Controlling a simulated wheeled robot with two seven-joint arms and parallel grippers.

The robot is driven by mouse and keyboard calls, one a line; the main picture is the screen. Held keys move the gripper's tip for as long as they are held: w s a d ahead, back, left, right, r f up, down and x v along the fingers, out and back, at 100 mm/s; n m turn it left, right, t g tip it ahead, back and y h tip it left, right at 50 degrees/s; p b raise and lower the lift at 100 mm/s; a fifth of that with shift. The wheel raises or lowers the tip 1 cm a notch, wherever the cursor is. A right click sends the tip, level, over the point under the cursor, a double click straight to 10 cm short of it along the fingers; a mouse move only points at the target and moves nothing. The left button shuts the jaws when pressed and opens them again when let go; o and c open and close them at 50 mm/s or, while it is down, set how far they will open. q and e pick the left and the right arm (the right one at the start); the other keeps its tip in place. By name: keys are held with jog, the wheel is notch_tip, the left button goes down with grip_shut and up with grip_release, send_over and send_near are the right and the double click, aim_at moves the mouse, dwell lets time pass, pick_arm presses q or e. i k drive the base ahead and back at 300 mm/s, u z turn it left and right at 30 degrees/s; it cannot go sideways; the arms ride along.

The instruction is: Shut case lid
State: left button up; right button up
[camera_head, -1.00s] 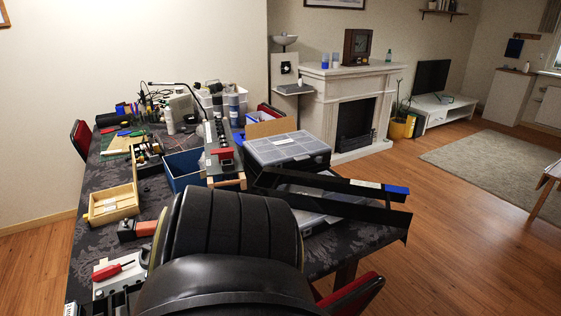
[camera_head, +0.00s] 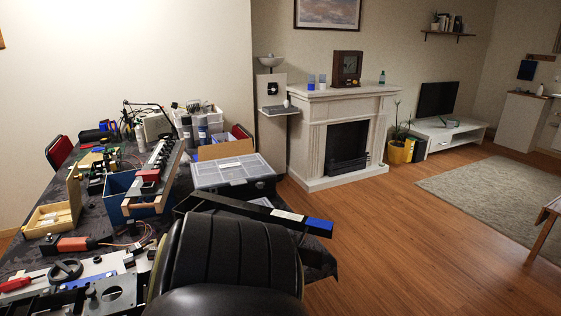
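I cannot tell whether this bar belongs to a second case. A large black ribbed shape (camera_head: 228,255) hides the table in front of it. Neither of my grippers shows in the view.
The table holds a blue bin (camera_head: 119,190), a wooden tray (camera_head: 56,214), a metal rail (camera_head: 160,165) and a red-handled screwdriver (camera_head: 18,284). Red chairs stand behind the table. The wooden floor (camera_head: 390,240) to the right is clear, with a rug (camera_head: 500,187) beyond.

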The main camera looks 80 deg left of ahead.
aim_at(72, 181)
jog(key=u, duration=4)
jog(key=k, duration=0.5)
jog(key=u, duration=2.35)
jog(key=i, duration=1.6)
jog(key=z, duration=1.8)
